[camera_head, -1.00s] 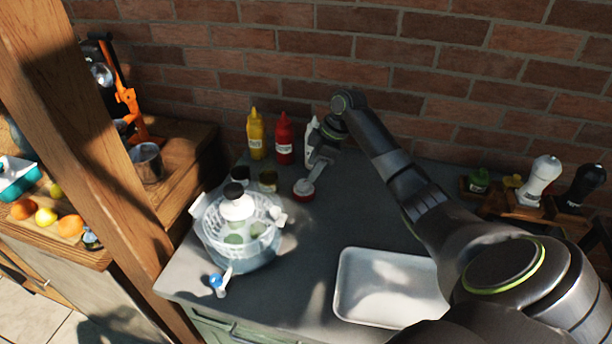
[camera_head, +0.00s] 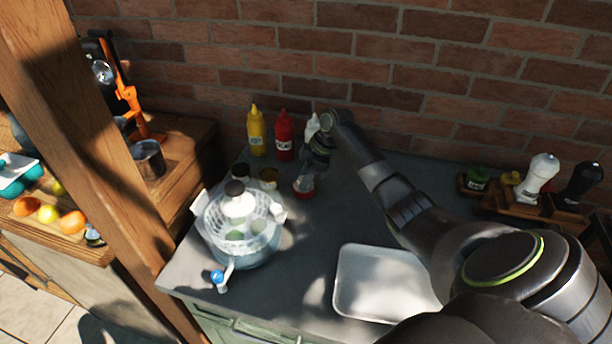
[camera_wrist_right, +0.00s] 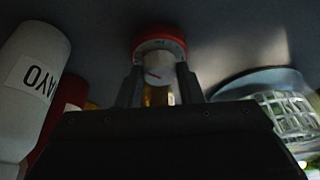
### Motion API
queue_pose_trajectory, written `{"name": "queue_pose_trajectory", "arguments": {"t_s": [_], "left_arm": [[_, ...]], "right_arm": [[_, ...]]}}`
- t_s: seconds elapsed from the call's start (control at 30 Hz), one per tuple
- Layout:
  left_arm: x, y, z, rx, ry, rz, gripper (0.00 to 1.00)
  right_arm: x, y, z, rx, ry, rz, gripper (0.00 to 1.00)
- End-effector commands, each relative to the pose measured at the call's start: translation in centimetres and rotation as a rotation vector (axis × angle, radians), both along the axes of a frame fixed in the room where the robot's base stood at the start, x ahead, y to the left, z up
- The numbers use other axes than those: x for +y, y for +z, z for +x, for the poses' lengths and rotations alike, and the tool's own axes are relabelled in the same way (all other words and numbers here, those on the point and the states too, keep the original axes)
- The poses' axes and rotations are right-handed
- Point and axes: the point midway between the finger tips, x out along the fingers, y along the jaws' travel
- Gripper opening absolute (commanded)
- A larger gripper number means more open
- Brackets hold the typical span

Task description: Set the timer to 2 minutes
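The timer (camera_head: 304,187), small and round with a red rim and a pale top, stands on the grey counter near the sauce bottles. My right gripper (camera_head: 305,173) is directly above it, pointing down. In the right wrist view, the timer (camera_wrist_right: 160,50) shows its white dial and red ring just beyond and between the two fingertips of my right gripper (camera_wrist_right: 160,80). The fingers are apart, and I see no clear contact with the dial. The dial's markings are too small and dark to read. My left gripper is not in view.
A mayo bottle (camera_wrist_right: 32,85) stands close beside the gripper. Red (camera_head: 284,138) and yellow (camera_head: 256,134) bottles stand by the wall. A salad spinner (camera_head: 240,228) is left of the timer, and a white tray (camera_head: 385,285) lies in front on the right.

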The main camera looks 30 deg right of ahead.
Motion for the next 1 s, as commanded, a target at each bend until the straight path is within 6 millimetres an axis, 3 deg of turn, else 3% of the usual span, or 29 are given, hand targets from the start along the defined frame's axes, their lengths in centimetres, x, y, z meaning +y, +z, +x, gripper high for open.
{"name": "queue_pose_trajectory", "arguments": {"t_s": [1.0], "left_arm": [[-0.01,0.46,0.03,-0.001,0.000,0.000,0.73]], "right_arm": [[-0.03,0.03,-0.01,0.000,-0.027,-0.001,0.10]]}}
